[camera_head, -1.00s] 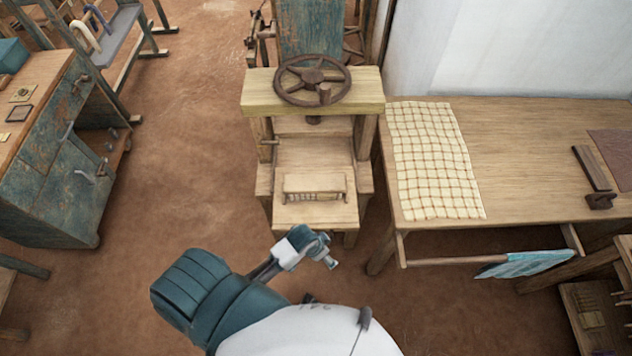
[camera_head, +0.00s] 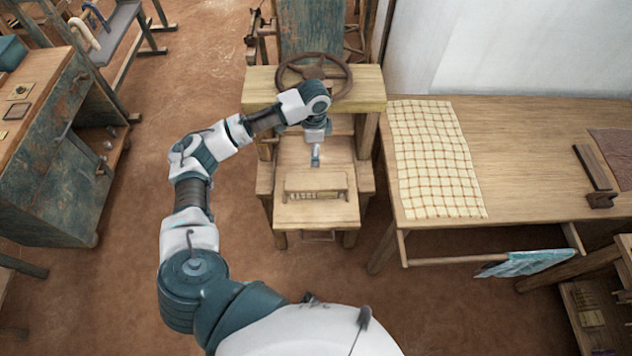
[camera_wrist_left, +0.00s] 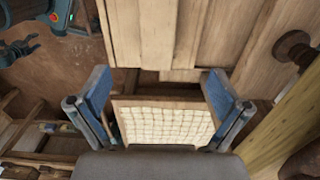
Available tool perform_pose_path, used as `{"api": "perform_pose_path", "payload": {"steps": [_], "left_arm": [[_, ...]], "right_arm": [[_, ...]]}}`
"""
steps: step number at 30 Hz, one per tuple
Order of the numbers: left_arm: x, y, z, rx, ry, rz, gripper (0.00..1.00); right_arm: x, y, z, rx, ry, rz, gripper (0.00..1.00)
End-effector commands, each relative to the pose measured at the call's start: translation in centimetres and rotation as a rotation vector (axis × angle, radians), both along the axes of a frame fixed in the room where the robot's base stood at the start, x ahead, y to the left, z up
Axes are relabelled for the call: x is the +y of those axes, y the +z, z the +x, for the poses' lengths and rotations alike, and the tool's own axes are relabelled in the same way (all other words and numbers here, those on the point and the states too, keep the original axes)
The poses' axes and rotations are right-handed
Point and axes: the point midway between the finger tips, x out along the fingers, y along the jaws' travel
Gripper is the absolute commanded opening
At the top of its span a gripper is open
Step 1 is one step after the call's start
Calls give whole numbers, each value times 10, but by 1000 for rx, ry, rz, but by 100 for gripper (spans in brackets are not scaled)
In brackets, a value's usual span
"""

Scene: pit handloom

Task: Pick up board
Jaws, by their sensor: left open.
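A small pale wooden board (camera_head: 315,183) lies on the bed of the wooden press, with a light strip showing under its front edge. My left gripper (camera_head: 316,158) hangs under the press beam, just behind the board and apart from it. In the left wrist view, my left gripper (camera_wrist_left: 157,80) is open, with its two blue fingers spread and nothing held. A brown-edged panel with a pale checked face (camera_wrist_left: 165,122) shows between the fingers; I cannot tell whether it is the same board. My right gripper is not seen in the head view.
The press beam (camera_head: 365,92) with its dark handwheel (camera_head: 318,74) is close above my left gripper. A long table (camera_head: 520,150) with a checked cloth (camera_head: 432,160) stands at right. A worn blue cabinet (camera_head: 70,145) stands at left. Floor between is clear.

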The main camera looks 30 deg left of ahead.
Motion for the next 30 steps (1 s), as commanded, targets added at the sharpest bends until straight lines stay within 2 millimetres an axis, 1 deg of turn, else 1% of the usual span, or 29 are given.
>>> {"api": "perform_pose_path", "payload": {"steps": [2,9,12,15,22,27,30], "left_arm": [[1,-13,-1,5,1,0,100],[0,-70,-1,4,1,0,100],[0,-92,-1,3,1,-1,100],[-1,-107,0,1,0,-1,100],[-3,-125,-1,1,-1,-1,100],[-6,-152,-1,0,0,0,100],[-5,-165,-1,0,-1,0,100]], "right_arm": [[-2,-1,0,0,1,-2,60],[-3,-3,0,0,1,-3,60],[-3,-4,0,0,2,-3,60],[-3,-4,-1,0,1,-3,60],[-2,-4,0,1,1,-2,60],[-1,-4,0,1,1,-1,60],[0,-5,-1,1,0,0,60]]}}
